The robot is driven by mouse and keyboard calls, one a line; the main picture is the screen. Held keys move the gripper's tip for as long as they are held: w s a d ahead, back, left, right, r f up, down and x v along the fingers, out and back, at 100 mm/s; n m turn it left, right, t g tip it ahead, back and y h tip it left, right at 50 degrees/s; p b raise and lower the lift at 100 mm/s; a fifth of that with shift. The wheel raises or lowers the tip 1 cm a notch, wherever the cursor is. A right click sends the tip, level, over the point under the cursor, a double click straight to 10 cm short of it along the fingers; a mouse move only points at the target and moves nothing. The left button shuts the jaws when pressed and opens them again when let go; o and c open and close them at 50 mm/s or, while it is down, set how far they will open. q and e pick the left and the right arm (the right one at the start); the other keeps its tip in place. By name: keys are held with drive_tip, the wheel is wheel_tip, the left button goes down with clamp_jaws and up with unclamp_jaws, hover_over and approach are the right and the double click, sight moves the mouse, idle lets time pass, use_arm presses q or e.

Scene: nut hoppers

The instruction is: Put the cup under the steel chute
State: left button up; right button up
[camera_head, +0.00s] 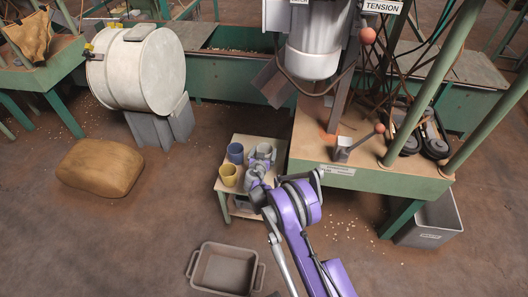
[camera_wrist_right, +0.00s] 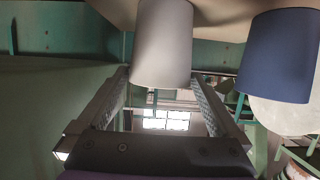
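A pale grey cup (camera_head: 264,150) stands at the back right of a small low table (camera_head: 243,141). A blue cup (camera_head: 235,153) and a yellow cup (camera_head: 228,175) stand to its left. My right gripper (camera_head: 260,163) is at the grey cup. In the right wrist view the fingers (camera_wrist_right: 160,100) are spread, with the grey cup (camera_wrist_right: 162,45) between and beyond their tips and no clear grip. The blue cup (camera_wrist_right: 279,55) is off to the right there. A dark, slanted metal chute (camera_head: 272,84) hangs beneath the grey machine at the back. My left gripper is out of view.
A green-framed workbench (camera_head: 365,178) with a lever and posts stands close to the right of the small table. An empty grey tub (camera_head: 223,268) is on the floor in front. A sack (camera_head: 100,167) and a white drum (camera_head: 140,68) are at left. Open floor lies between.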

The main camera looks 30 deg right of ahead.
drive_tip(key=shift+r, duration=0.1)
drive_tip(key=shift+r+p, duration=0.25)
drive_tip(key=shift+p, duration=0.05)
drive_tip(key=p+v, duration=0.2)
drive_tip(key=v, duration=0.9)
drive_tip(key=s+a+r+n+g+y, duration=0.2)
drive_tip(key=s+r+n+g+y, duration=0.15)
drive_tip(key=s+r, duration=1.25)
drive_tip(key=s+a+r+n+g+y, duration=0.1)
drive_tip(key=s+a, duration=0.3)
drive_tip(key=s, duration=0.7)
drive_tip(key=s+a+n+g+y, duration=0.2)
drive_tip(key=s+a+n+y, duration=0.1)
drive_tip(key=s, duration=0.9)
drive_tip(key=shift+s+a+r+y, duration=0.25)
drive_tip(key=shift+a+r+y, duration=0.2)
drive_tip(key=shift+a, duration=0.65)
